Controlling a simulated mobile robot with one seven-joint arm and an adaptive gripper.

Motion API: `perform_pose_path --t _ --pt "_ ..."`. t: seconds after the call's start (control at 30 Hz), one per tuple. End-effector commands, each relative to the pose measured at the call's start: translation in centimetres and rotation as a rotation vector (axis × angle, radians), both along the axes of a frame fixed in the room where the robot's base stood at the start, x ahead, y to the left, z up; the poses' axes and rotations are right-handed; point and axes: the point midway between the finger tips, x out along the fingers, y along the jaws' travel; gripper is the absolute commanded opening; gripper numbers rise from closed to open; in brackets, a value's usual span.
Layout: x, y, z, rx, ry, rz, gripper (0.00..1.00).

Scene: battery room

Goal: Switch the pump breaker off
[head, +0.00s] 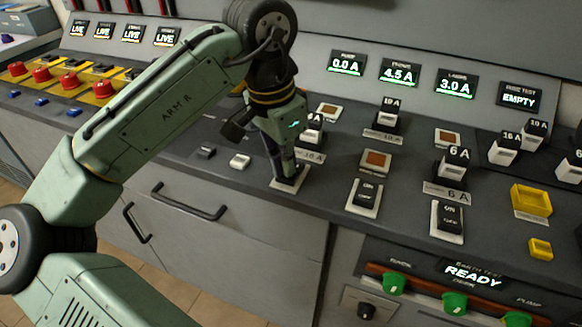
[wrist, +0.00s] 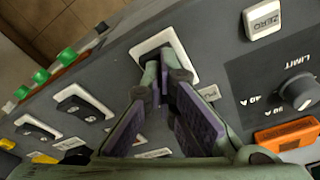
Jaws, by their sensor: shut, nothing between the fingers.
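The leftmost breaker's white plate (head: 300,176) sits on the sloped desk, in the column below the pump display (head: 346,63), which reads 0.0 A. My gripper (head: 287,176) is shut and empty, pointing down with its fingertips at this breaker. The fingers hide most of its rocker, so I cannot tell its position or whether they touch it. In the wrist view the closed fingertips (wrist: 160,82) lie over the same white plate (wrist: 152,43). Two similar rockers, the middle one (head: 366,194) and the right one (head: 449,217), stand uncovered to the right.
Fuse holders marked 10 A (head: 388,117) and 6 A (head: 453,163) stand behind the breakers. A limit knob (wrist: 297,92), a zero button (wrist: 263,18) and an orange block (wrist: 287,134) are close by. Green knobs (head: 393,283) line the lower panel. A drawer handle (head: 188,203) juts out below.

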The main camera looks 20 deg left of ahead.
Motion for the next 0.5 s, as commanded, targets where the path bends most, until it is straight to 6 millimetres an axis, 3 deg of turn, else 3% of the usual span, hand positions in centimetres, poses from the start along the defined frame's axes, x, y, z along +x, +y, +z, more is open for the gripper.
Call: perform_pose_path --t 0.27,0.5 --pt "0.0 0.0 -0.4 -0.001 0.0 -0.001 0.0" --pt "0.0 -0.1 0.9 -0.002 0.0 -0.002 0.0"
